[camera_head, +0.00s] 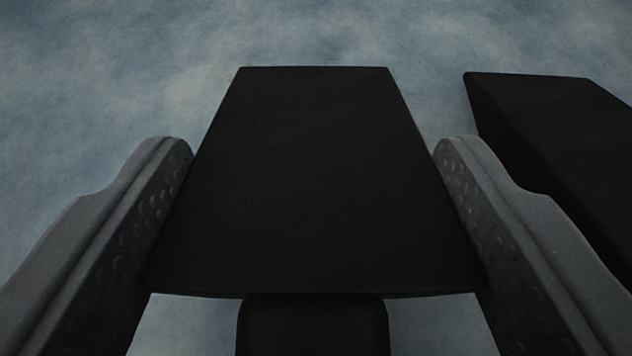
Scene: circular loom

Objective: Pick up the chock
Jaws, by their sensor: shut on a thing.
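The chock (315,180) is a black block with a flat, trapezoid-looking face, in the middle of the head camera view. My gripper (314,160) has one grey finger on the left side and one on the right side of it. Both fingers are shut on the chock, with their dimpled inner faces against its sides. The chock's underside is hidden, so I cannot tell whether it is touching the floor.
A second black block (560,130) lies to the right, close beside the right finger and partly hidden by it. The mottled blue-grey floor (80,80) is clear at the left and beyond the chock.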

